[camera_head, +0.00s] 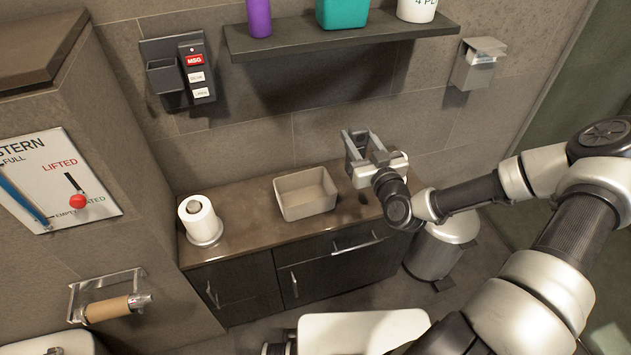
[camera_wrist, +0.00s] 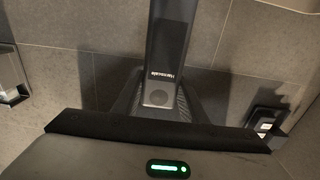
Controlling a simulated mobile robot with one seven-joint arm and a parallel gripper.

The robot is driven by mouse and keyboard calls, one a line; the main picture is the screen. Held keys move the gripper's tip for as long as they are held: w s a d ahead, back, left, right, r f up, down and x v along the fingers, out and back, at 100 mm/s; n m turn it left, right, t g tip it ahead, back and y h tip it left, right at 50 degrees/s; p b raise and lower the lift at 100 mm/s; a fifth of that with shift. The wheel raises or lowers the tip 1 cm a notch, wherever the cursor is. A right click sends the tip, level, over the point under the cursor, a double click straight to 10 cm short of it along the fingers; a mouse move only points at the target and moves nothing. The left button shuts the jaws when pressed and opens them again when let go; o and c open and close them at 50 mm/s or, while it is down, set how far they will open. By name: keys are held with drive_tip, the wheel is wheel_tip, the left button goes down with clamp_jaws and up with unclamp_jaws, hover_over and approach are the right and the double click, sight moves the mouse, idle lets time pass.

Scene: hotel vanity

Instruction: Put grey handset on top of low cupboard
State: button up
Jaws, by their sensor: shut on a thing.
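My gripper (camera_head: 357,147) is above the right half of the low cupboard (camera_head: 258,226), near the wall and apart from the cupboard top. In the wrist view a long dark grey thing with small lettering, which I take as the grey handset (camera_wrist: 172,40), stands in the middle with ribbed dark parts beside its lower end. My gripper appears shut on it. In the head view I cannot clearly tell the handset from the grey fingers. The cupboard has a brown top and dark doors.
A toilet roll (camera_head: 198,219) on a stand and an open beige bin (camera_head: 305,194) stand on the cupboard. The top right of the bin is free. A shelf (camera_head: 345,37) with containers hangs above. A wall panel (camera_head: 196,78) is at left, a metal pedal bin (camera_head: 440,252) at right.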

wheel_tip(320, 180, down, 5)
drive_tip(key=shift+s+r+b, duration=0.15)
drive_tip(key=shift+b, duration=0.35)
drive_tip(key=shift+f+b, duration=0.5)
drive_tip(key=shift+f, duration=1.55)
drive_tip(key=shift+f, duration=0.2)
drive_tip(key=o, duration=1.1)
drive_tip(key=shift+r, duration=0.1)
drive_tip(key=shift+r, duration=0.25)
drive_tip(key=p+v, duration=0.1)
drive_tip(key=v, duration=1.1)
drive_tip(key=shift+f, duration=0.1)
